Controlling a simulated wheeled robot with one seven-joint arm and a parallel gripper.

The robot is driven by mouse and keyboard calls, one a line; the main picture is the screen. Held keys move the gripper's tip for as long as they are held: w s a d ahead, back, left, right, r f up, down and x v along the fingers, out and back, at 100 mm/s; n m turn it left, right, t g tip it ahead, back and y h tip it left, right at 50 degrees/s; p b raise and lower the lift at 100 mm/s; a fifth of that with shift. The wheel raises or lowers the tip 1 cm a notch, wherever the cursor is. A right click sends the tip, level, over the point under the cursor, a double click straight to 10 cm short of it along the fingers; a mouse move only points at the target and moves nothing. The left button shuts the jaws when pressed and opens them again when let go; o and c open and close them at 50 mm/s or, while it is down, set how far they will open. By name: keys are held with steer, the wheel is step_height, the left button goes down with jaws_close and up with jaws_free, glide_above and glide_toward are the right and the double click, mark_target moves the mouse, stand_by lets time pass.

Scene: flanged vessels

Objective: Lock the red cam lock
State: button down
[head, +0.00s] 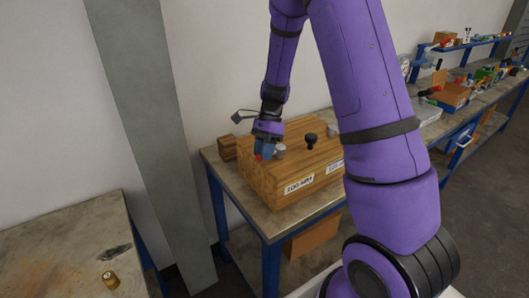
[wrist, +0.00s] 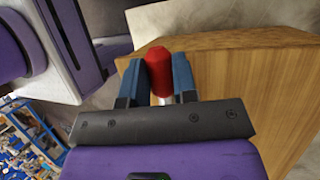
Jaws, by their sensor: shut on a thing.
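The red cam lock (wrist: 158,68) shows in the wrist view as a rounded red handle with a pale metal stem below it. My gripper (wrist: 160,80) has its two blue fingers closed on either side of the red handle. In the head view a small bit of the red cam lock (head: 259,157) shows under my gripper (head: 266,150), at the left part of the wooden box (head: 310,185). The rest of the lock is hidden by my fingers and palm.
A black knob (head: 311,140) and grey fittings stand on the box top. A small wooden block (head: 227,147) lies left of the box. A brass piece (head: 110,279) sits on the left table (head: 60,240). A cluttered bench (head: 470,95) stands at right.

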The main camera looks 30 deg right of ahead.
stand_by(0.4)
steer(key=c, duration=0.9)
jaws_free()
steer(key=v, duration=1.1)
